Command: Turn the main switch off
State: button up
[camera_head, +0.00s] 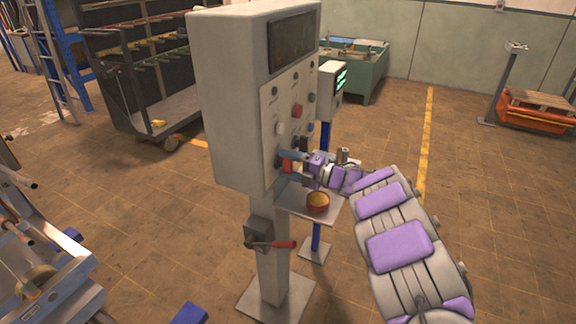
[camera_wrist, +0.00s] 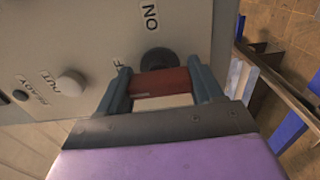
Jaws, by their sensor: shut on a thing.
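The main switch shows in the wrist view as a red handle (camera_wrist: 160,82) in front of a round black base (camera_wrist: 157,59) on the grey panel. An "ON" label (camera_wrist: 150,17) stands above it, and a partly hidden label ending in "F" is at its left. My gripper (camera_wrist: 160,72) has one finger on each side of the red handle and is shut on it. In the head view my gripper (camera_head: 284,166) is at the lower part of the control cabinet's panel (camera_head: 285,115). There the switch is mostly hidden by the fingers.
The cabinet (camera_head: 228,100) stands on a post with a red-handled lever (camera_head: 270,244) below. A small shelf (camera_head: 296,199) with a red pot (camera_head: 318,202) is under my gripper. Open floor lies right of my arm.

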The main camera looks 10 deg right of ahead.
jog(key=shift+f, duration=0.35)
jog(key=o, duration=0.8)
jog(key=shift+o, duration=1.2)
jog(key=shift+d+r, duration=0.1)
jog(key=shift+r, duration=0.1)
jog(key=p+v, duration=0.3)
jog(key=v, duration=1.4)
jog(key=shift+d, duration=0.2)
